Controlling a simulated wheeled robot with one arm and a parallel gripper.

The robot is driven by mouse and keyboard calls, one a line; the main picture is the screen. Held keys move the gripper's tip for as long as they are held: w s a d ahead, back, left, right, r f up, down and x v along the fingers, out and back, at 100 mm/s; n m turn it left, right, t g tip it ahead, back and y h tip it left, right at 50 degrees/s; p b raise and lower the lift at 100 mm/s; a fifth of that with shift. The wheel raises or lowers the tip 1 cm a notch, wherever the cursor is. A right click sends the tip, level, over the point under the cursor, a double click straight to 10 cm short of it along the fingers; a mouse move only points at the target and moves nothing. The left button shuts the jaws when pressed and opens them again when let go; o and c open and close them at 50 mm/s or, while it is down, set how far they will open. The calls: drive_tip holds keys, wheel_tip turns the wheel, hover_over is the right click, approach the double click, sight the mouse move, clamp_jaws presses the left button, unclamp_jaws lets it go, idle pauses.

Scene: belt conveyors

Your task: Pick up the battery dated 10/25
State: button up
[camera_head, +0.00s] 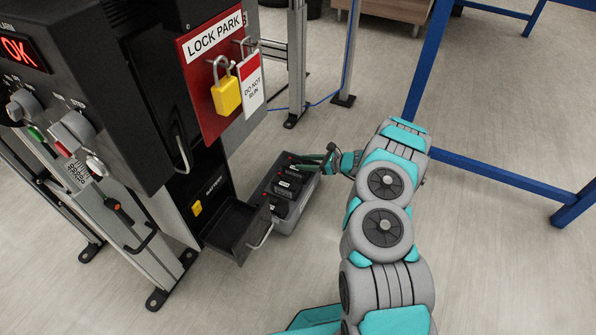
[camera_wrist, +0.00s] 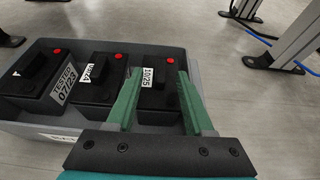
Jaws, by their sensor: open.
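The battery dated 10/25 (camera_wrist: 150,80) is black with a white label and a red cap. It stands at the right end of a grey bin (camera_wrist: 20,62) in the wrist view. In the head view, the bin (camera_head: 290,222) is on the floor. My gripper (camera_wrist: 160,74) is open, its two green fingers on either side of the battery's upper part as seen from the wrist. I cannot tell whether they touch it. In the head view, my gripper (camera_head: 316,163) is over the far end of the bin and partly covers the battery there.
An open black drawer (camera_head: 238,232) of the machine (camera_head: 130,95) stands close left of the bin. Blue frame legs (camera_head: 425,75) are to the right, with clear floor between.

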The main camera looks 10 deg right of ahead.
drive_tip(key=shift+x, duration=1.15)
clamp_jaws()
drive_tip(key=shift+r, duration=0.1)
idle(0.4)
